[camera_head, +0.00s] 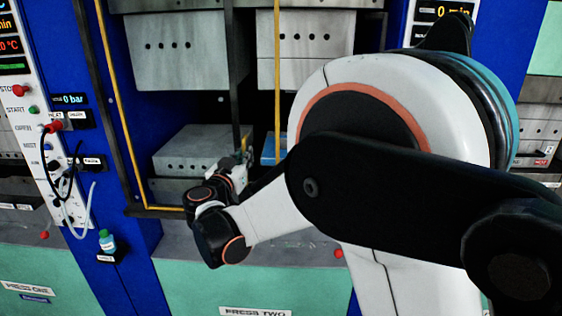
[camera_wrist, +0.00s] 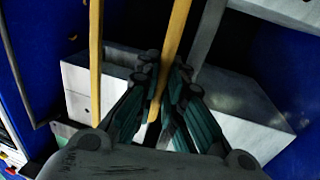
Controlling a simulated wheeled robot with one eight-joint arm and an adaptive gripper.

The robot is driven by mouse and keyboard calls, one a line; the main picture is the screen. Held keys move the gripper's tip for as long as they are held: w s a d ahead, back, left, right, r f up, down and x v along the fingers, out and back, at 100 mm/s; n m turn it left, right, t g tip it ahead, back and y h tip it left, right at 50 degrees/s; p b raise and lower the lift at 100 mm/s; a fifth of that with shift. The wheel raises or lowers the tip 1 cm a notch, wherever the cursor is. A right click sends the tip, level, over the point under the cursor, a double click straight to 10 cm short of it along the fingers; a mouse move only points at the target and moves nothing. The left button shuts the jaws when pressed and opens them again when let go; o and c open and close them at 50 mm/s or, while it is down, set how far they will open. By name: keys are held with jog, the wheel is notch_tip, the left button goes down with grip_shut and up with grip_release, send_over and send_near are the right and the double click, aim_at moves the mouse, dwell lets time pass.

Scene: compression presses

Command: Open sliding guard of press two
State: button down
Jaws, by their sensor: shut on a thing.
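Press two is in front of me, with its label (camera_head: 255,312) low on the green front panel. Its sliding guard (camera_head: 117,95) has yellow upright bars and dark edging across the press opening. In the head view my gripper (camera_head: 243,154) is at the middle of the opening, partly hidden by my own arm. In the wrist view my gripper (camera_wrist: 163,75) has its fingers closed on both sides of a yellow upright bar (camera_wrist: 177,35). Another yellow bar (camera_wrist: 95,60) stands to the left, clear of the fingers. The bar's lower end is hidden by the gripper.
Grey metal blocks (camera_head: 190,60) hang above, and a grey lower block (camera_head: 200,142) sits behind the guard. A blue piece (camera_head: 268,153) is beside the gripper.

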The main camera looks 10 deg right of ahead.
jog(key=a, duration=0.3)
jog(key=w+a, duration=0.1)
jog(key=a, duration=0.3)
jog(key=w+a, duration=0.1)
jog(key=a, duration=0.3)
jog(key=shift+w, duration=0.2)
jog(key=c, duration=2)
grip_release()
send_near(212, 151)
jog(key=v, duration=0.5)
jog(key=shift+s+a+f, duration=0.1)
jog(key=shift+s+a, duration=0.05)
jog(key=shift+s, duration=0.2)
